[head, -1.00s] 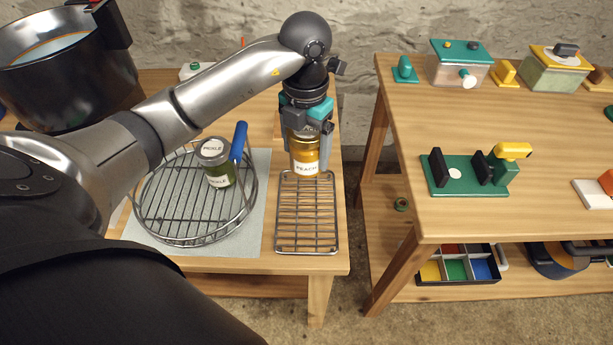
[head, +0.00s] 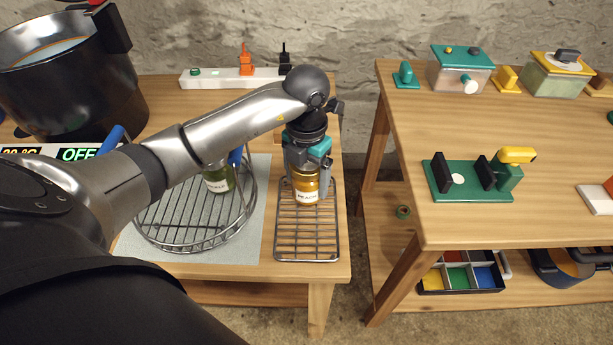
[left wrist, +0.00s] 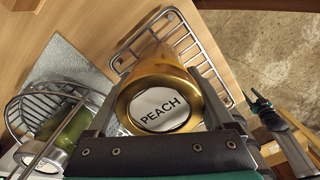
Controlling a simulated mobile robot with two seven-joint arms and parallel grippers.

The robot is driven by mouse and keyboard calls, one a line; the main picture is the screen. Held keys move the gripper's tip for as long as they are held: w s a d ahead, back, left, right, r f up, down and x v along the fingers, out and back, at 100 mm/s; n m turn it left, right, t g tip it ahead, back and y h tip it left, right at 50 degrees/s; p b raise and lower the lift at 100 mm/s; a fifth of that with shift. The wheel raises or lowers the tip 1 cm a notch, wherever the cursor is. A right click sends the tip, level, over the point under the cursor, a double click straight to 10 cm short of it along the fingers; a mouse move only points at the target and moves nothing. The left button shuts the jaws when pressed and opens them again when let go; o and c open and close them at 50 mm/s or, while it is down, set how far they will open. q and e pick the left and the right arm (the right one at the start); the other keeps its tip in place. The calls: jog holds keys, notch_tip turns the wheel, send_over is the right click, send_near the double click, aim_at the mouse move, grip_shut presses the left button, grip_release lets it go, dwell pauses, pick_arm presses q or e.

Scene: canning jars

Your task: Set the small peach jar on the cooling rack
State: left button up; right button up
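The small peach jar (head: 306,187) has amber contents, a white PEACH label and a gold lid. In the left wrist view its lid, also marked PEACH (left wrist: 165,108), fills the middle between the two fingers. My left gripper (head: 307,168) is shut on the jar from above and holds it upright over the far half of the wire cooling rack (head: 307,238). I cannot tell whether the jar's base touches the wires. A dark, teal-tipped arm part (left wrist: 268,112) at the right of the left wrist view looks like my right gripper; its fingers are unclear.
A round wire basket (head: 190,240) with a green pickle jar (head: 217,181) stands left on a grey mat (head: 258,215), partly behind my arm. A large black pot (head: 75,95) is at back left. A second table (head: 400,130) stands right across a gap.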

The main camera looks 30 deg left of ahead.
pick_arm(q)
jog(key=shift+o, duration=1)
jog(key=shift+r, duration=0.2)
notch_tip(320, 180, up, 12)
jog(key=shift+p, duration=1.25)
